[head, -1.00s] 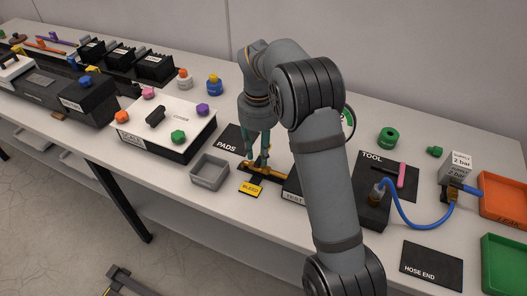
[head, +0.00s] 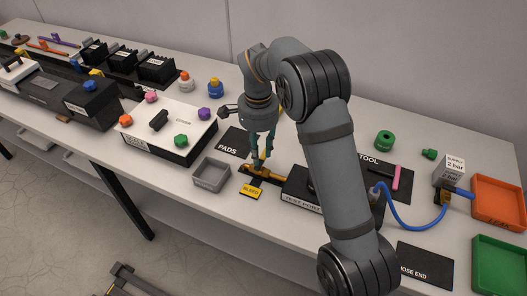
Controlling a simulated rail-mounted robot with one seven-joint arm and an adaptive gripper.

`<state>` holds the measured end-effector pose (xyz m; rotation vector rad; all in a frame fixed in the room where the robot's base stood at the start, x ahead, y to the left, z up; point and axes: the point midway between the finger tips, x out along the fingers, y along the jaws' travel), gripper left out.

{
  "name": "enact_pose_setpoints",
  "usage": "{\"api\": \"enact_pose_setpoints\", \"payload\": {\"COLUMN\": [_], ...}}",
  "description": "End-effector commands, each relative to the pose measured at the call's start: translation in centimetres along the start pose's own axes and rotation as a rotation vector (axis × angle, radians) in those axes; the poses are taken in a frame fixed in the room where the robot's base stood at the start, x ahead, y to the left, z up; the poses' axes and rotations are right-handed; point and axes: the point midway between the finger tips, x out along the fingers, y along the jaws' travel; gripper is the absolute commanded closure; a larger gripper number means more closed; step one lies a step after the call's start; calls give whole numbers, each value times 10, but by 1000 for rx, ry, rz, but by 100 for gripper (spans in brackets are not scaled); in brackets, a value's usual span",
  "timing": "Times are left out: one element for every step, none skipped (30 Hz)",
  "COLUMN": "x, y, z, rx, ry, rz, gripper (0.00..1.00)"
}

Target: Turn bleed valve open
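The bleed valve (head: 270,177) is a small brass-yellow fitting on a dark base, left of the black TEST PORT block (head: 301,199). A yellow BLEED label (head: 251,193) lies in front of it. My gripper (head: 261,168) points down at the valve, with its teal fingers at the brass part. The fingertips overlap the valve in the picture. Whether they grip its handle, and how far apart they are, is too small to tell. The handle's exact angle is unclear.
A grey open tray (head: 197,183) stands close left of the valve, and a black PADS mat (head: 232,139) lies behind. A white-topped box with coloured knobs (head: 188,124) is further left. A blue hose (head: 407,225) and orange tray (head: 513,219) are right. My arm hides part of the TEST PORT area.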

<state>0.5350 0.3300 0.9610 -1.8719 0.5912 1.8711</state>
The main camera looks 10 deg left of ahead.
Motion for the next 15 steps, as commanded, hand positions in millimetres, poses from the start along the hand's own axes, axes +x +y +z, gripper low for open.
{"api": "enact_pose_setpoints", "payload": {"x": [-4,-4,-4,-3,-3,-2,-1,0,0,0,0,0,0,1,1], "y": [1,1,1,1,1,1,0,0,0,0,0,0,0,0,0], "z": [0,0,0,0,0,0,0,0,0,0,0,0,0,0,0], "rx": [-115,-193,-285,-342,-386,-424,-438,-442,-441,-440,-439,-439,-438,-438,-437], "ry": [-1,-1,-1,-1,-1,-1,0,0,0,0,0,0,0,0,0], "rz": [3,3,3,3,2,1,1,0,0,0,0,0,0,0,0], "gripper": [72,72,72,72,72,72,72,72,72,72,72,72,72,72,72]}}
